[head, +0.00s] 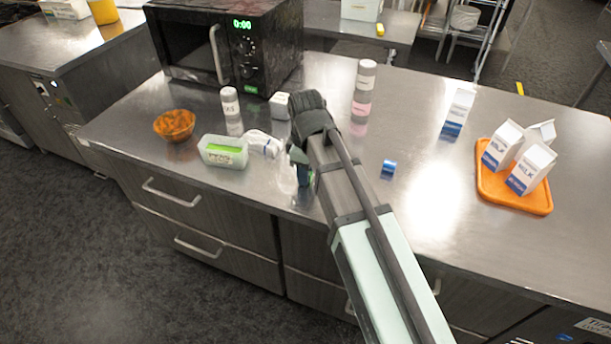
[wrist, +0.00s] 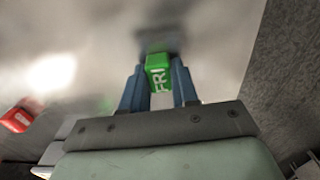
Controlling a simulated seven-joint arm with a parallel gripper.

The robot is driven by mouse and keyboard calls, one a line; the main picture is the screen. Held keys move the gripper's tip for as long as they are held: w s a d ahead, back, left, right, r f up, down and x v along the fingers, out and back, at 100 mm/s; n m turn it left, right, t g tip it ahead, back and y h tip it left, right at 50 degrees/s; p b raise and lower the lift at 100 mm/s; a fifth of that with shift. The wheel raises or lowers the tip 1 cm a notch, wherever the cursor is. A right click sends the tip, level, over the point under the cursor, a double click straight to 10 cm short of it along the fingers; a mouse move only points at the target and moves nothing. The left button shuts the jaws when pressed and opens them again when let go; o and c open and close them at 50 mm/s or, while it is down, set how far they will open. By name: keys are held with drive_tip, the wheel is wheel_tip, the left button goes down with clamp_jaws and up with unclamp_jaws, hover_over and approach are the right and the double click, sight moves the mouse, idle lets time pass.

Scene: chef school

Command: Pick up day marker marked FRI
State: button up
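In the wrist view the green day marker lettered FRI (wrist: 158,74) sits between the two blue fingers of my gripper (wrist: 158,80). The fingers lie close along both its sides with no clear gap, so the gripper looks shut on it. The counter behind is blurred, and I cannot tell whether the marker still touches it. In the head view my gripper (head: 304,176) is low over the counter's front edge, partly covered by my arm; the FRI marker is not clearly visible there.
A red marker (wrist: 18,117) lies left in the wrist view. On the steel counter (head: 330,80) are a blue marker (head: 388,169), a clear tub (head: 206,150), an orange bowl (head: 174,125), shakers (head: 364,80), and an orange tray (head: 540,205) with milk cartons (head: 530,170). A microwave (head: 222,45) stands behind.

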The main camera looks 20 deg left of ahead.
clamp_jaws()
